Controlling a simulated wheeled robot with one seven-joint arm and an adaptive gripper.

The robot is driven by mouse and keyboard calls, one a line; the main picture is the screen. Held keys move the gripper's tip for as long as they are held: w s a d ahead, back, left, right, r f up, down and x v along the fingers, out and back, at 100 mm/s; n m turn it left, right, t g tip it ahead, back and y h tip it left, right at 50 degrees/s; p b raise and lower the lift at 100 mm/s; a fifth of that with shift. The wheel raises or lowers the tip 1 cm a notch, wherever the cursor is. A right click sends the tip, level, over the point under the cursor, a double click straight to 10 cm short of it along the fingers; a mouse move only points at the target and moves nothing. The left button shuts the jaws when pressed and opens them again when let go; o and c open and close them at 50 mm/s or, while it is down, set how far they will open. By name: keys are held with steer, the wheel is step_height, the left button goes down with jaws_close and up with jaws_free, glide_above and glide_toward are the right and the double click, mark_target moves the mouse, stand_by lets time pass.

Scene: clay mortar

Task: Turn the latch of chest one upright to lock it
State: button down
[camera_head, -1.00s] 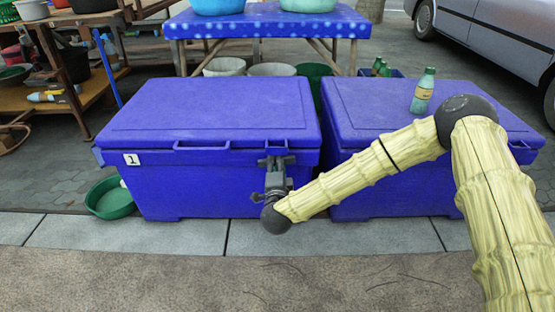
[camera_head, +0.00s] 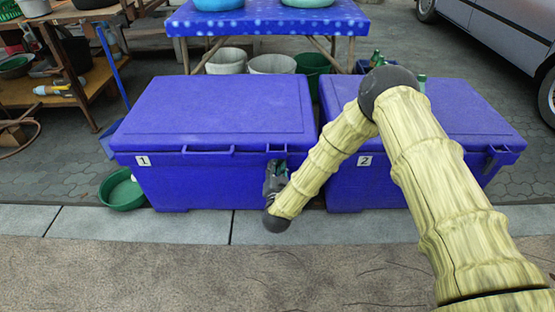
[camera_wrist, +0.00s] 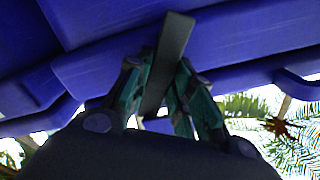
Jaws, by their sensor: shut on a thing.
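Chest one (camera_head: 200,185) is a blue chest marked "1" with its lid (camera_head: 215,110) down. My gripper (camera_head: 277,172) is at the right part of its front, just below the lid's rim. In the wrist view my gripper (camera_wrist: 160,85) has its green-grey fingers closed on the dark bar-shaped latch (camera_wrist: 172,45). The latch runs up between the fingers, slightly tilted in that view, against the blue underside of the rim. In the head view my gripper and wrist mostly hide the latch, so its exact angle on the chest cannot be told.
A second blue chest (camera_head: 375,185) marked "2" stands close on the right, partly behind my arm, with green bottles behind it. A green basin (camera_head: 122,192) lies left of chest one. A blue-topped table (camera_head: 270,20) is behind. The pavement in front is clear.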

steer(key=shift+n+p, duration=2.25)
steer(key=shift+n, duration=0.95)
steer(key=c, duration=1.2)
jaws_free()
steer(key=shift+f, duration=0.1)
steer(key=shift+c, duration=0.2)
steer(key=s, duration=1.2)
